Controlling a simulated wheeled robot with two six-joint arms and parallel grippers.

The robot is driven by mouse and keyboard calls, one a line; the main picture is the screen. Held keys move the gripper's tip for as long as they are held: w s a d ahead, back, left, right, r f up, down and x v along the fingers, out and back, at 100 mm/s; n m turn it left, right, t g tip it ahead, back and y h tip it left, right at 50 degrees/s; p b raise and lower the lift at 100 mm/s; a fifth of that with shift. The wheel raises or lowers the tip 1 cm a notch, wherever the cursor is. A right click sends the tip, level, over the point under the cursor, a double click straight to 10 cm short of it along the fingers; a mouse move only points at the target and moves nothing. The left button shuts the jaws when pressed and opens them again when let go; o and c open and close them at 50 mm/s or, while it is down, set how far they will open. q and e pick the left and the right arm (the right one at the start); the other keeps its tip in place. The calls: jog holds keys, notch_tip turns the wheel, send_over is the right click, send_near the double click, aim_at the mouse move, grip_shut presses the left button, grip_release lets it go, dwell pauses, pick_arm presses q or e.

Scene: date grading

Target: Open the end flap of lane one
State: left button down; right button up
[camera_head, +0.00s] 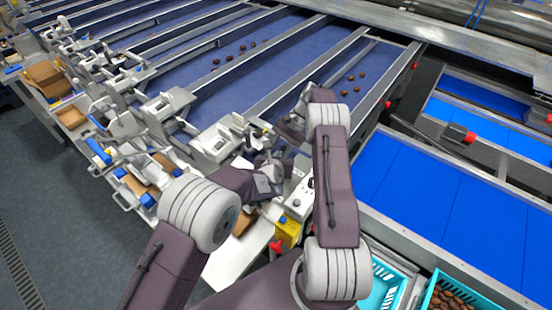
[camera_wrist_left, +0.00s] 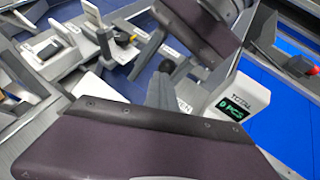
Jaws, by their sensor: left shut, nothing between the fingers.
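My left gripper (camera_head: 268,168) is shut and empty at the front end of the nearest lane (camera_head: 352,82), beside its white end housing. My right gripper (camera_head: 291,128) is over the same lane end, just behind the left one; whether its fingers are open is hidden. The lane's end flap is mostly covered by my arms, so its position cannot be told. In the left wrist view a grey lever with a dark round knob (camera_wrist_left: 167,67) stands near the white counter box (camera_wrist_left: 240,105), which reads 0 PCS. The left fingertips are not clear there.
Several dates lie on the nearest lane and the neighbouring lane (camera_head: 210,86). White end units (camera_head: 215,143) line the lane fronts at left. A blue belt (camera_head: 440,200) runs at right. Teal crates (camera_head: 385,287), one with dates, stand at the bottom. A yellow box (camera_head: 287,232) sits below the grippers.

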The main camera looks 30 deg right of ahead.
aim_at(284, 148)
pick_arm(q)
jog(key=shift+w+a, duration=0.1)
jog(key=shift+a, duration=0.05)
pick_arm(e)
jog(key=shift+s+a+r, duration=0.1)
jog(key=shift+s+a, duration=0.3)
jog(key=shift+a, duration=0.05)
jog(key=v, duration=0.7)
jog(key=shift+w+d, duration=0.3)
jog(key=shift+w, duration=0.05)
pick_arm(q)
jog(key=shift+f, duration=0.1)
pick_arm(e)
jog(key=shift+d+r, duration=0.35)
jog(key=shift+r, duration=0.05)
jog(key=shift+f, duration=0.1)
jog(key=shift+f, duration=0.25)
notch_tip(284, 148, down, 2)
jog(key=b, duration=0.3)
jog(key=shift+f, duration=0.15)
pick_arm(q)
jog(key=v, duration=0.9)
pick_arm(e)
jog(key=shift+f, duration=0.15)
